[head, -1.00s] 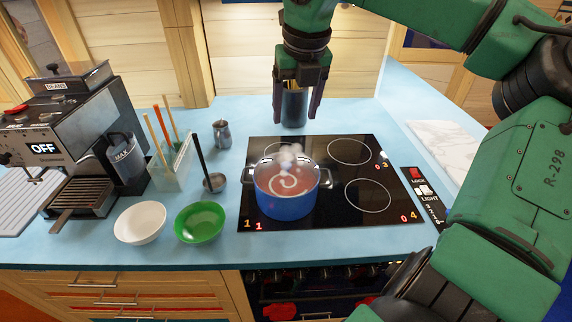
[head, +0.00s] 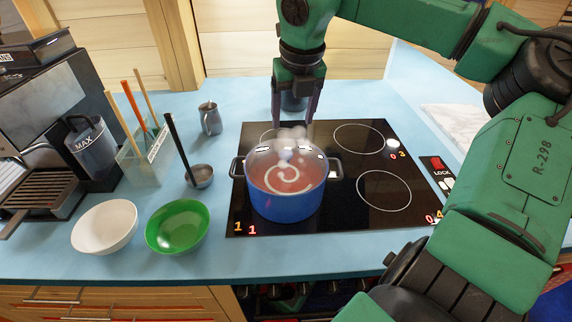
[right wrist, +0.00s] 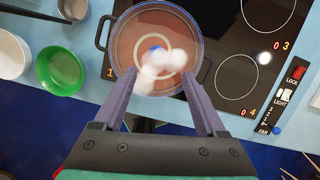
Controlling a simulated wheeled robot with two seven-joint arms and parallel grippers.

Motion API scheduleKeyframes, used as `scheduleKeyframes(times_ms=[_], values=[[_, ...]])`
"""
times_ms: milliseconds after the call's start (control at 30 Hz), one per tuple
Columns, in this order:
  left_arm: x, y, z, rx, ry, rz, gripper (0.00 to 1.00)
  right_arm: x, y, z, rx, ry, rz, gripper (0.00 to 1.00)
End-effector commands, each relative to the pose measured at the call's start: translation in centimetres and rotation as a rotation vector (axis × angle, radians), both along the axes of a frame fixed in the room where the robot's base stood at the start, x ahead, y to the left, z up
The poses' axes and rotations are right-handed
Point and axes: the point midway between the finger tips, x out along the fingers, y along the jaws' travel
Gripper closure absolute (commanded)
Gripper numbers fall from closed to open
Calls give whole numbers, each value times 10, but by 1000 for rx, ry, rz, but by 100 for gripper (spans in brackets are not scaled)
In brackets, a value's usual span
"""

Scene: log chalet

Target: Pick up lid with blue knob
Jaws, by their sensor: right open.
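A blue pot (head: 285,208) stands on the hob's front left zone, covered by a clear glass lid (head: 262,168). Reddish contents with a pale swirl show through the glass. The lid's small blue knob (right wrist: 156,51) shows in the right wrist view, partly veiled by white steam; in the head view steam blurs it. My right gripper (head: 293,119) points down, open and empty, above and a little behind the pot in the head view. In the right wrist view its fingertips (right wrist: 158,76) lie to both sides below the knob, apart from it. My left gripper is out of view.
The black hob (head: 400,219) has free zones right of the pot. A green bowl (head: 178,228), white bowl (head: 104,227), ladle (head: 200,176), utensil holder (head: 145,165) and coffee machine (head: 50,130) stand left.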

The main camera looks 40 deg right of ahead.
Motion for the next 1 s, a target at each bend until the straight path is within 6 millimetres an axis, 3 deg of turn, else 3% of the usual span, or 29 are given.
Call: scheduleKeyframes(times_ms=[200, 600, 833, 1000], values=[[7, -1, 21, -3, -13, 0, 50, 12, -5, -47, 2, 4, 0, 27], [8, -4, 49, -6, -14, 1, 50, 26, -6, -105, 1, 3, -1, 27], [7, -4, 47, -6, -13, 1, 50, 27, -6, -109, 1, -1, -1, 27], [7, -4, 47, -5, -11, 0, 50, 27, -6, -109, 1, -1, -1, 92]])
